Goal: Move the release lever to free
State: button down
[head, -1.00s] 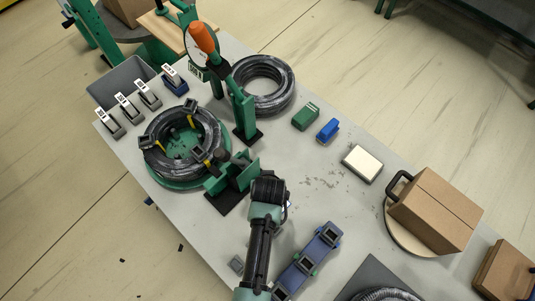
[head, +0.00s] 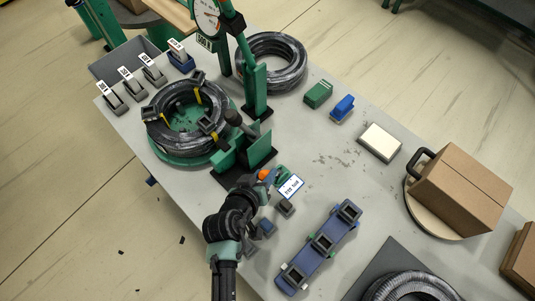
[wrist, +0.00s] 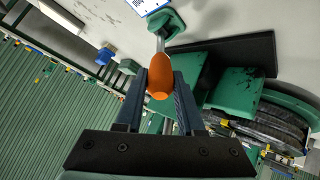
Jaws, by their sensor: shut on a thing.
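The release lever has an orange grip (wrist: 161,76), a thin metal shaft and a green base (wrist: 166,22). My gripper (wrist: 162,84) is shut on the orange grip, one dark finger on each side. In the head view the grip (head: 264,174) shows as a small orange patch just beyond my gripper (head: 257,180). The lever's green base (head: 283,174) is to its right. A white label (head: 291,187) stands beside the base; its text is too small to read surely.
A green stand (head: 258,150) is close behind the lever. A hose coil (head: 158,134) on a green turntable is to the left. A blue rack (head: 322,243) lies to the right, a cardboard box (head: 458,192) farther right. The middle of the table (head: 325,150) is fairly clear.

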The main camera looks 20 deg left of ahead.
jog(key=shift+s+a+f+b, duration=0.2)
jog(key=shift+s+f+b, duration=0.05)
jog(key=shift+s+f, duration=0.35)
jog(key=shift+s+a+f+b, duration=0.2)
jog(key=shift+s+f+b, duration=0.05)
jog(key=shift+s+f, duration=0.3)
jog(key=c, duration=0.5)
grip_release()
jog(key=shift+c, duration=0.2)
jog(key=shift+w+r, duration=0.1)
jog(key=shift+r, duration=0.05)
jog(key=shift+r, duration=0.15)
jog(key=v, duration=1.2)
jog(key=shift+s+r+b, duration=0.3)
jog(key=shift+b, duration=0.1)
